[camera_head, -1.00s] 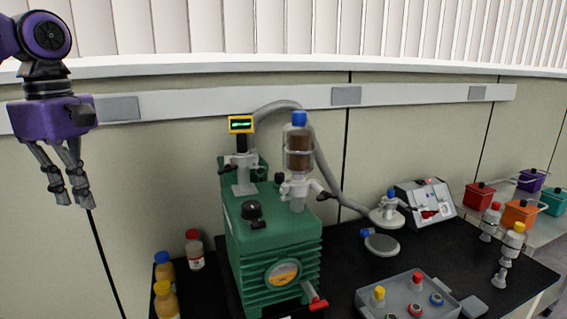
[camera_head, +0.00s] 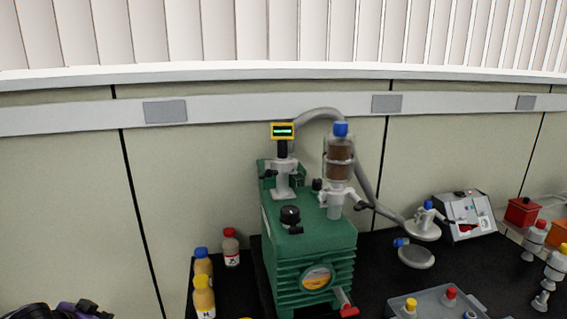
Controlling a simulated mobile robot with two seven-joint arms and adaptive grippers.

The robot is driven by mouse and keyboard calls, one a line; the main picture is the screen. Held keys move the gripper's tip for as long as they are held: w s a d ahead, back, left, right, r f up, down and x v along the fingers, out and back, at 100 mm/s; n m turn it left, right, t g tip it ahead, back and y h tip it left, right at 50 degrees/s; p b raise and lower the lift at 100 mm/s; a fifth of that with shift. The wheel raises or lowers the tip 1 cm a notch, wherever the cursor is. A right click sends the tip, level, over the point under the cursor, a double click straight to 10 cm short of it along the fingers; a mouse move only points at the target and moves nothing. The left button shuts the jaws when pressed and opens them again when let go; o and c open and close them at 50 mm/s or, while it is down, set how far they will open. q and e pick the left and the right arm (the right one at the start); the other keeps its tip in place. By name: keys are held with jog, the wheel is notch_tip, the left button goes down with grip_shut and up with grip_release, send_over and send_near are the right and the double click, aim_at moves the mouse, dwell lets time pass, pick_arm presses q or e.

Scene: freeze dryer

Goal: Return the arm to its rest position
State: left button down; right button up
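Only a dark and purple part of my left arm shows, at the bottom left edge of the head view. My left gripper's fingers are out of the picture. My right arm and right gripper are not in view. The green freeze dryer (camera_head: 310,245) stands upright on the black bench top. A clear flask with brown contents and a blue cap (camera_head: 340,158) sits on its top, beside a yellow-framed display (camera_head: 283,131).
Bottles with yellow and blue caps (camera_head: 204,296) and a red-capped bottle (camera_head: 231,247) stand left of the dryer. A grey tray (camera_head: 430,297) with capped vials is at the front right. A grey control box (camera_head: 463,216) and a red container (camera_head: 523,211) are farther right.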

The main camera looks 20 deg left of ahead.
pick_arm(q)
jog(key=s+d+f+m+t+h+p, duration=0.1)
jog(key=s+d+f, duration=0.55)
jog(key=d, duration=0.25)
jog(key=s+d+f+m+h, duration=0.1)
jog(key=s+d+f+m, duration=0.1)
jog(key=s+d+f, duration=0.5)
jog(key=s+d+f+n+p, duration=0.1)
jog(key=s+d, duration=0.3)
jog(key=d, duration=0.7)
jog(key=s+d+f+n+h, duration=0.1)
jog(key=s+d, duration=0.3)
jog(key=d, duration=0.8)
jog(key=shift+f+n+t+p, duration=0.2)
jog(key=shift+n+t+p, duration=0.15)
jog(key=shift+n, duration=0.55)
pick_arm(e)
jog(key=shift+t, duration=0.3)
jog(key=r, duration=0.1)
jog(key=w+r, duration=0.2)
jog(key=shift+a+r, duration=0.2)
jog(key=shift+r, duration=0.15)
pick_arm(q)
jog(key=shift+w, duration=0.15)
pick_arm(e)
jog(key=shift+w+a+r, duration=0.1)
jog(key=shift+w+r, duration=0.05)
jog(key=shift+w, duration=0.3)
